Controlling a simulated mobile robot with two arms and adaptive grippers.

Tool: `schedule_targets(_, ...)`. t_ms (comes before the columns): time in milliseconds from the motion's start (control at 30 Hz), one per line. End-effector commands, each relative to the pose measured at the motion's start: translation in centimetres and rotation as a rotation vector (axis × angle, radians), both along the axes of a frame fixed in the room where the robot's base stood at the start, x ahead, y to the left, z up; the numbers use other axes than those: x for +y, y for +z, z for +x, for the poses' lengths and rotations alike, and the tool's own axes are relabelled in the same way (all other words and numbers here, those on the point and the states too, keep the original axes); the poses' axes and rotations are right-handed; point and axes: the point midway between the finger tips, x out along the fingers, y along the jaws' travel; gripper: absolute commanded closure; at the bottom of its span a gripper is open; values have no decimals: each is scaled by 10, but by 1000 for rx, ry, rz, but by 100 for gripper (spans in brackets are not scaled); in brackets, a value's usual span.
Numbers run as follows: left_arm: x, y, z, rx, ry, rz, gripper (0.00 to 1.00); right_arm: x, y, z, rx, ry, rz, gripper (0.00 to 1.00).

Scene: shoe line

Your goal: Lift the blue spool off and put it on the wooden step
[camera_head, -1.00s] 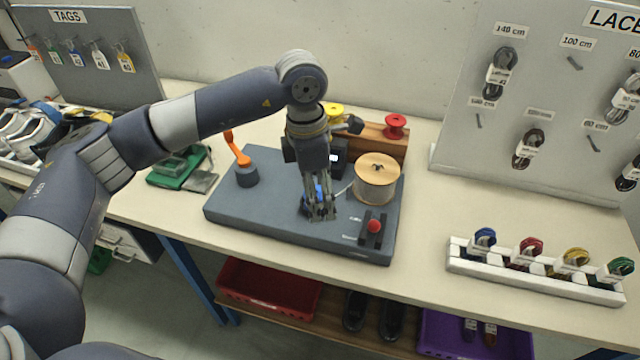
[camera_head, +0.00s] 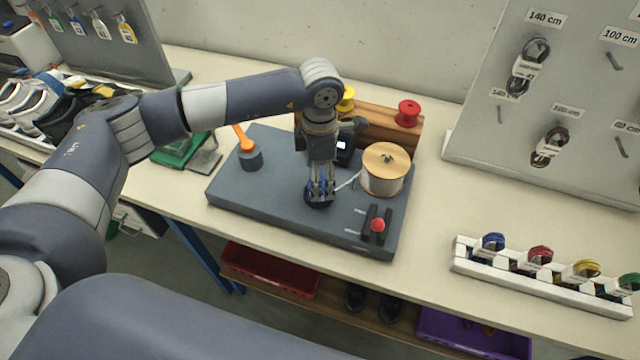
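My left gripper (camera_head: 320,197) points straight down over the front middle of the grey-blue machine base. Its fingers are close in around the blue spool (camera_head: 311,188), which shows as blue patches between and beside them. The fingers hide most of the spool, and I cannot tell whether it is clear of its seat. A pale strand runs from there to the large white reel. The wooden step (camera_head: 385,131) stands behind the base, with a yellow spool (camera_head: 347,98) and a red spool (camera_head: 408,113) on it. My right gripper is out of view.
The large reel (camera_head: 384,173) with a wooden top stands right of my gripper. A red-knobbed lever (camera_head: 377,225) is in front of it, and an orange-handled crank (camera_head: 246,146) is at left. A small dark display box is behind the gripper. The bench at right is clear before the lace rack.

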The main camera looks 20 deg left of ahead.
Motion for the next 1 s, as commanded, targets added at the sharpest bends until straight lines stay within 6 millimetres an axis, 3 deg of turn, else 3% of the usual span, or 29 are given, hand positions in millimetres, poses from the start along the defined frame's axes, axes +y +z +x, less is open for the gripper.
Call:
schedule_targets(33, -1, -2, -1, 4, 0, 0, 29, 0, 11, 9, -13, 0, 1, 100)
schedule_targets(200, -1, -26, 0, 3, 1, 1, 29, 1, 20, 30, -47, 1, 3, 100)
schedule_targets(500, -1, -32, 0, 0, 0, -1, 29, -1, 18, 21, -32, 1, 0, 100)
schedule_targets(733, -1, -32, 0, 0, 0, -1, 81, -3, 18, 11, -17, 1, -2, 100)
schedule_targets(1000, -1, -32, 1, 0, 0, -1, 81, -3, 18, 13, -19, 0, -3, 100)
